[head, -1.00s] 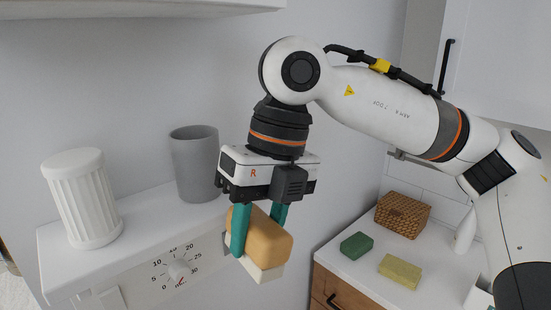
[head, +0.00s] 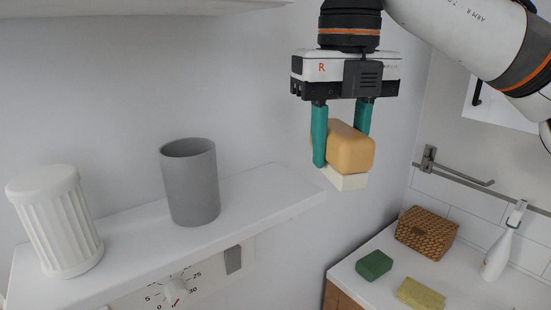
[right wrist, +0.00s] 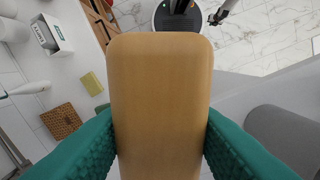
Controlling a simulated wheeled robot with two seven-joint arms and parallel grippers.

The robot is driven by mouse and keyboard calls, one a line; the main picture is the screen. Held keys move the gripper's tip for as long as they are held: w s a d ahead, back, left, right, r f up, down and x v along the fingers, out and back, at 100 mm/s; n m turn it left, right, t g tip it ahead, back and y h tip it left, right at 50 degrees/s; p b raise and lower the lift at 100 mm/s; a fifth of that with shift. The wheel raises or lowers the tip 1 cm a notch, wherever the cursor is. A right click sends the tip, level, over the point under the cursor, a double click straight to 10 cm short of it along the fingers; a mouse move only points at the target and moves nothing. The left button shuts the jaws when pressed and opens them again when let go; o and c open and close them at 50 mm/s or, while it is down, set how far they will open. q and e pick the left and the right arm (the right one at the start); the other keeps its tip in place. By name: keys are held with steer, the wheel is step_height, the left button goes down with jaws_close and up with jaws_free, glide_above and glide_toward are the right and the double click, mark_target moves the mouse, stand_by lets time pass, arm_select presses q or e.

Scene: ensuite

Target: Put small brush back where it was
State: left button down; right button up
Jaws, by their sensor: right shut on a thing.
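The small brush (head: 350,150) has a tan wooden block back and a cream bristle side facing down. My right gripper (head: 341,136) is shut on it, with teal fingers on either side of the block. It hangs in the air just beyond the right end of the white shelf (head: 270,192), slightly above the shelf's level. In the right wrist view the tan block (right wrist: 160,100) fills the middle between the fingers.
On the shelf stand a white ribbed jar (head: 57,222) and a grey cup (head: 190,182). The shelf's right part is bare. A dial (head: 175,290) sits below it.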

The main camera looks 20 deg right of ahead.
steer(key=w+a+p, duration=0.1)
steer(key=w, duration=0.3)
steer(key=w+a+f+p, duration=0.1)
steer(key=w+a, duration=0.1)
steer(key=w, duration=0.1)
steer(key=w+a+f+p, duration=0.1)
steer(key=w, duration=0.3)
steer(key=shift+w+a, duration=0.15)
steer(key=shift+w, duration=0.2)
steer(key=shift+f+p, duration=0.35)
steer(key=shift+f, duration=0.25)
step_height(320, 180, down, 2)
steer(key=shift+s+f+p, duration=0.1)
steer(key=shift+s+p, duration=0.05)
steer(key=shift+p, duration=0.35)
steer(key=shift+w+f+p, duration=0.2)
steer(key=shift+f+p, duration=0.35)
steer(key=shift+f, duration=0.05)
steer(key=shift+w+f, duration=0.1)
steer(key=shift+f, duration=0.1)
steer(key=shift+f, duration=0.1)
steer(key=o, duration=0.9)
